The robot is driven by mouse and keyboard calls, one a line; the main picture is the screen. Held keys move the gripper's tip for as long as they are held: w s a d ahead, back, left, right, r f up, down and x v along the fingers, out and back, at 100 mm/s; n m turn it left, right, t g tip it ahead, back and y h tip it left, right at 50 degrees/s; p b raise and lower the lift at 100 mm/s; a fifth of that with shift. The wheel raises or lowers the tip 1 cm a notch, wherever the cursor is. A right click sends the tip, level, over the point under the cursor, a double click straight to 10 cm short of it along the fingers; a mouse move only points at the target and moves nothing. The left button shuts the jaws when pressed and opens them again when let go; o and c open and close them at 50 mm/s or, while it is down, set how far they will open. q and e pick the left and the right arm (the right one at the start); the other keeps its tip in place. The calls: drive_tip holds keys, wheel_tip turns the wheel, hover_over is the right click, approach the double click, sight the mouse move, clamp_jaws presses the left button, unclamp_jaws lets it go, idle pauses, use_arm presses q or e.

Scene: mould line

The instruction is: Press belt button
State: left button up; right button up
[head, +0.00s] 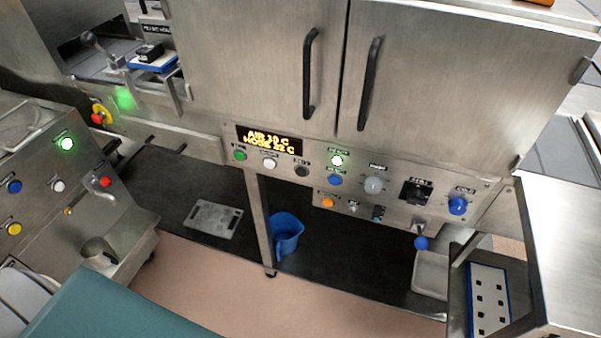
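A steel control panel runs below the cabinet doors. It carries a green button (239,155), a white button (269,163), a dark button (302,171), a lit green-white button (337,160), a blue button (335,180) and an orange button (328,202). A left-hand panel has another lit green button (67,144), a blue button (14,186), a white button (58,186), a yellow button (14,229) and a red one (105,182). The small labels are too blurred for me to tell which button is the belt one. Neither of my grippers is in view.
An amber display (269,140) shows air and hose temperatures. Black door handles (310,75) stick out above the panel. A blue-knobbed lever (421,243) hangs below it. A blue jug (286,234) stands on the dark lower shelf (345,260). The pinkish floor is partly clear.

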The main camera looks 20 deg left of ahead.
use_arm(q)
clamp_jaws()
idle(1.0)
